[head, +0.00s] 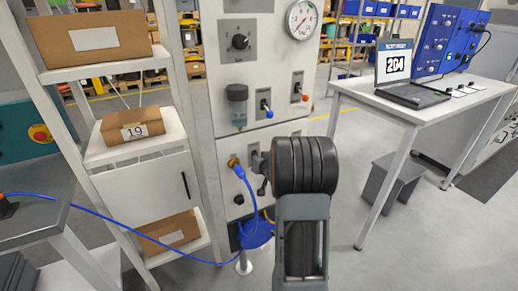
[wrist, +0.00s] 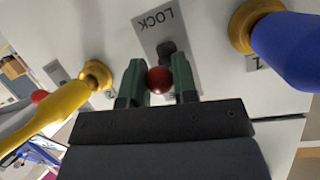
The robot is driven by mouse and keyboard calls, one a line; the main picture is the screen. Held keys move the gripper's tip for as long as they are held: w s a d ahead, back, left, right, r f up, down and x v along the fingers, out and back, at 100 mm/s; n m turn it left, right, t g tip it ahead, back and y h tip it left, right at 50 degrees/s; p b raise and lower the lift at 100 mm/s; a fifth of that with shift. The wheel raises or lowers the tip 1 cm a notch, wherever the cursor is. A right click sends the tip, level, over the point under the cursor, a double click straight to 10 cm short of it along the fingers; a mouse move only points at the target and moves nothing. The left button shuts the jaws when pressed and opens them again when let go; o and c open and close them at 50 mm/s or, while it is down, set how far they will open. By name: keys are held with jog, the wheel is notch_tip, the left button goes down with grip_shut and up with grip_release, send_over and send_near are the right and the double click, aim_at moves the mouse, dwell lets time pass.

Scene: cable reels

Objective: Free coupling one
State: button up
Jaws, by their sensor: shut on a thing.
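My gripper (wrist: 158,76) is shut on the red ball knob (wrist: 159,80) of a small lever, its green fingers on either side. The lever sits on a grey plate marked LOCK (wrist: 158,30). In the wrist view, a blue hose end (wrist: 288,45) with a brass coupling (wrist: 243,27) is to the right, and a yellow hose end (wrist: 45,118) with a brass coupling (wrist: 97,74) is to the left. The labels beside the couplings are only partly readable. In the head view, the brass coupling with the blue hose (head: 234,162) is left of my gripper (head: 262,168); my arm hides the knob.
The panel (head: 263,88) carries a gauge (head: 302,19), a black knob (head: 240,41) and small levers. A shelf with boxes (head: 133,126) stands left. The blue hose (head: 130,232) trails leftward to a grey table. A white table with a laptop (head: 412,95) stands right.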

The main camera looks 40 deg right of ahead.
notch_tip(320, 180, up, 2)
jog(key=g+p, duration=0.1)
jog(key=p, duration=0.3)
jog(key=g+p, duration=0.1)
jog(key=p, duration=0.3)
jog(key=g+p, duration=0.1)
jog(key=p, duration=0.4)
jog(key=shift+w+r+g+y, duration=0.1)
jog(key=shift+r+g+y, duration=0.15)
jog(key=shift+g+y, duration=0.05)
jog(key=g+p, duration=0.1)
jog(key=p, duration=0.3)
jog(key=shift+w+f+g+p, duration=0.2)
jog(key=shift+g+p, duration=0.3)
jog(key=shift+p, duration=0.9)
jog(key=o, duration=0.9)
jog(key=v, duration=1.3)
jog(key=shift+s+d+r, duration=0.15)
jog(key=shift+s+r, duration=0.1)
jog(key=shift+s, duration=0.1)
